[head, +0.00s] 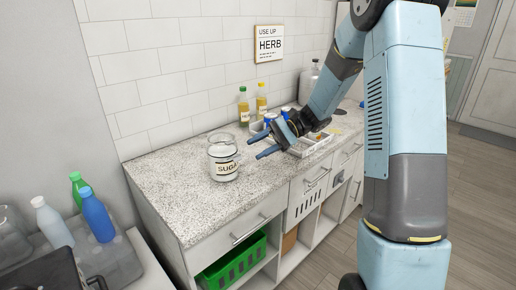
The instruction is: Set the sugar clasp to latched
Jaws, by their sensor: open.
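The sugar jar (224,158) is a clear glass jar with a black and white SUGAR label. It stands upright on the speckled countertop (170,189), and a glass lid (221,138) shows at its top. The clasp is too small to make out, so I cannot tell its state. My gripper (254,147) is open and empty, to the right of the jar. Its two blue fingers point left toward the jar's upper part, with a gap between them and the glass.
A divided tray (312,145) lies behind and right of the gripper. A side surface at lower left holds a blue bottle (97,215) and other bottles. The counter left of the jar is clear.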

